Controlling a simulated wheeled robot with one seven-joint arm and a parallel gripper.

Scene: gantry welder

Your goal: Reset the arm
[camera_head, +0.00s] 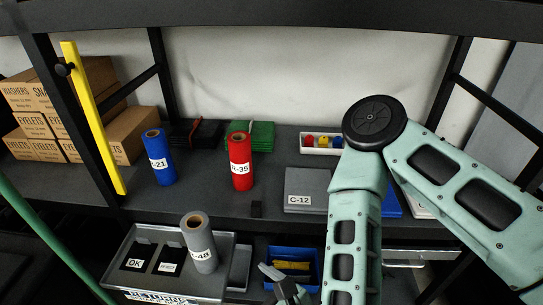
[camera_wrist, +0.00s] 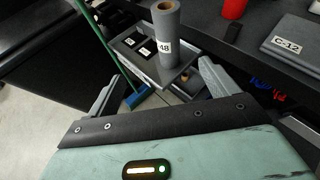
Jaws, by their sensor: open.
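My arm rises at the right of the head view and bends down from a dark round joint. My gripper (camera_head: 284,285) shows at the bottom edge of the head view, partly cut off. In the wrist view my gripper (camera_wrist: 155,90) has its two fingers wide apart with nothing between them. Beyond the fingers, a grey roll labelled with 48 (camera_wrist: 166,35) stands upright in a grey tray (camera_wrist: 128,62). The same grey roll shows in the head view (camera_head: 198,243), to the left of my gripper and apart from it.
A blue roll (camera_head: 159,158) and a red roll (camera_head: 240,162) stand on the dark shelf (camera_head: 210,205). A grey C-12 case (camera_head: 306,190) lies behind my arm. A blue bin (camera_head: 293,264) is close to my gripper. A yellow bar (camera_head: 93,118) and cardboard boxes (camera_head: 40,110) are at left.

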